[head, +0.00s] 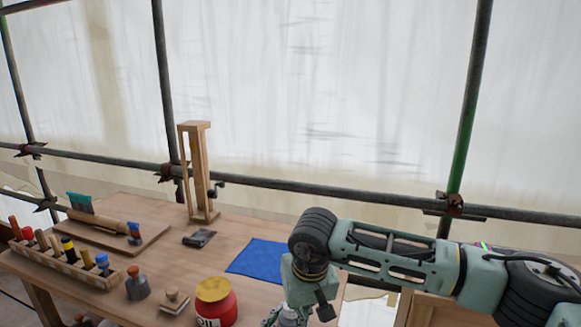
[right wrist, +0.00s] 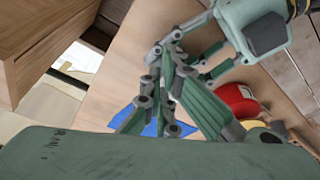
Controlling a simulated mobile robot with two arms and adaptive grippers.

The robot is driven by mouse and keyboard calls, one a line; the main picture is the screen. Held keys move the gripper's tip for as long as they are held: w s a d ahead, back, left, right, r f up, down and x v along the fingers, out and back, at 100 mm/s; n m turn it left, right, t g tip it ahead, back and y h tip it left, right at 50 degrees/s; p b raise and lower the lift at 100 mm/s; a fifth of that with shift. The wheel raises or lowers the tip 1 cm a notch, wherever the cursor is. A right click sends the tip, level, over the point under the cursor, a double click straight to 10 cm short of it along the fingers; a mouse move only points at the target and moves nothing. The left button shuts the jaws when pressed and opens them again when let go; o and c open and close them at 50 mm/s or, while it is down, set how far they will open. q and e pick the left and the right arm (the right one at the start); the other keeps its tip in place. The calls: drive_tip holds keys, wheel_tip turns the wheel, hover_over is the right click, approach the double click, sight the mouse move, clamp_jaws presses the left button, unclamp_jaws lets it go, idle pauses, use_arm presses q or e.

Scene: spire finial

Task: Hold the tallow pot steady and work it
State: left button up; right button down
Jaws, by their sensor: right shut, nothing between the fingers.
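A red pot (head: 216,307) with a yellow top and dark lettering on a white label stands at the table's front; I cannot tell if it is the tallow pot. It also shows in the right wrist view (right wrist: 241,99), right of the fingers. My right gripper (right wrist: 168,72) is shut and empty, apart from the red pot. In the head view the right arm bends down at the bottom, and its fingers are mostly cut off. My left gripper (right wrist: 172,48) seems to enter the right wrist view from the upper right, its fingertips overlapping the right fingers; what lies between them is hidden.
A blue cloth (head: 258,261) lies on the wooden table (head: 235,232). Scaffold poles (head: 330,188) run behind.

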wheel_tip(320, 180, up, 6)
drive_tip(key=shift+f, duration=0.1)
idle(0.4)
drive_tip(key=shift+a, duration=0.15)
drive_tip(key=shift+a+f, duration=0.45)
drive_tip(key=shift+f, duration=0.55)
drive_tip(key=shift+a+f, duration=0.5)
drive_tip(key=shift+f, duration=0.45)
drive_tip(key=shift+a+f, duration=0.45)
drive_tip(key=shift+f, duration=0.55)
drive_tip(key=shift+w+d, duration=0.1)
drive_tip(key=shift+d+f, duration=0.1)
drive_tip(key=shift+d, duration=0.3)
